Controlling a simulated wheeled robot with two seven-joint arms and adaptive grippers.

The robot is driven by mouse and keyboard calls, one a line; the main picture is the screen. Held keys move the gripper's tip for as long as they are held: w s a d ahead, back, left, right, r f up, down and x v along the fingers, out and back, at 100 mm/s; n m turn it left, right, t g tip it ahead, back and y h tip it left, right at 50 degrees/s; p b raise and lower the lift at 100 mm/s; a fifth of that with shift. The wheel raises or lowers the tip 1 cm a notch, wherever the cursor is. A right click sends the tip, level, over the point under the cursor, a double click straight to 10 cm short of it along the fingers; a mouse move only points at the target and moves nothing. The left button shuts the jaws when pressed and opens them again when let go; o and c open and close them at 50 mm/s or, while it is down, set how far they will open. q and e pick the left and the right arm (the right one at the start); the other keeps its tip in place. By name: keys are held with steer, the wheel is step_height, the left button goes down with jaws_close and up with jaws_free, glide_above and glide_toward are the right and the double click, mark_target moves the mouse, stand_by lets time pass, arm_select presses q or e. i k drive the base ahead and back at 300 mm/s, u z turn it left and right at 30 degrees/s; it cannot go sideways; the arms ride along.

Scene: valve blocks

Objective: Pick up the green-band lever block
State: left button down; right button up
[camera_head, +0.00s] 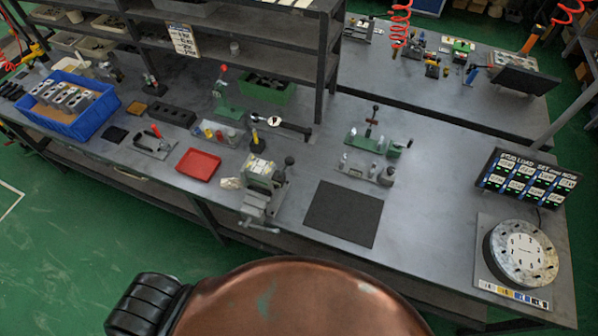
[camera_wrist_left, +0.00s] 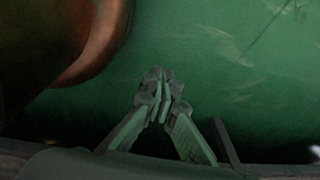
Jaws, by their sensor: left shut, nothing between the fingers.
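A blue crate (camera_head: 48,117) stands on the bench at the left in the head view. Several grey metal blocks (camera_head: 70,97) stand in it in a row; they are too small to tell a green band on any of them. I cannot pick out the green-band lever block with certainty. My left gripper (camera_wrist_left: 162,82) shows in the left wrist view with its fingertips together, shut and empty. It is over the green floor, away from any block. My right gripper is in neither view.
A red tray (camera_head: 198,165), a vise (camera_head: 265,180) and a black mat (camera_head: 343,214) lie along the bench. A round dial fixture (camera_head: 524,252) and a display board (camera_head: 528,180) stand at the right. Shelves (camera_head: 235,50) rise behind. The bench right of the mat is clear.

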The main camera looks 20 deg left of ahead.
mark_target(255, 177)
steer(key=z, duration=0.7)
steer(key=i, duration=0.05)
steer(key=u, duration=2.2)
